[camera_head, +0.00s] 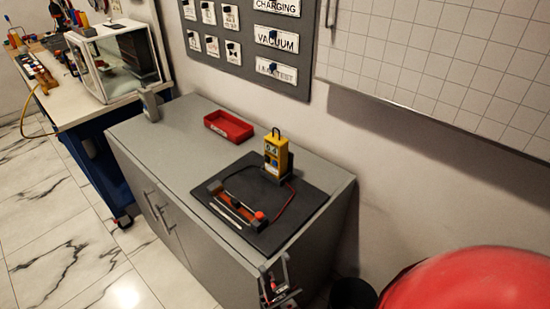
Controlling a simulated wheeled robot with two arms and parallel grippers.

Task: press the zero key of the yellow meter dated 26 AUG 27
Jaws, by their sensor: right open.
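A yellow meter (277,153) with a black top handle and a small display stands upright at the back of a dark mat (310,203) on the grey cabinet. Dark and blue spots show on its front, but I cannot make out which is the zero key. No date can be read on it at this size. A red lead runs from the meter to a rig with orange-red parts (236,203) on the mat. My right gripper (277,275) is open, low in front of the cabinet's front right corner, well apart from the meter. My left gripper is not in view.
A large red rounded object (465,285) fills the lower right. A dark bin (353,293) stands beside it. A tool bench is at far left.

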